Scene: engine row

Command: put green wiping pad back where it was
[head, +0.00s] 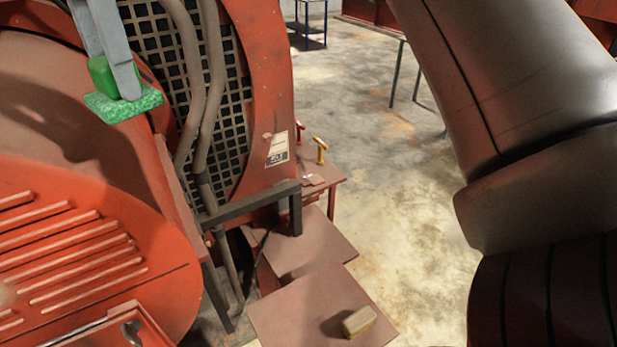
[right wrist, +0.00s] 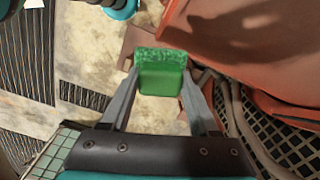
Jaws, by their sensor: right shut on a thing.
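The green wiping pad has a smooth green grip block and a speckled green sole (head: 123,102). My right gripper (head: 112,76) is shut on the grip block, at the upper left of the head view. The sole hangs under the fingers, in front of the red engine housing, and looks clear of it. In the right wrist view the pad (right wrist: 160,60) is between the two grey fingers (right wrist: 160,88). My left gripper is not in view.
A tan block (head: 358,321) lies on a low reddish plate (head: 290,315). Behind it, a small red table (head: 325,183) holds red-handled and yellow-handled tools. Pipes (head: 208,90) and a dark grille (head: 160,45) stand beside the pad. Open concrete floor (head: 385,190) is to the right.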

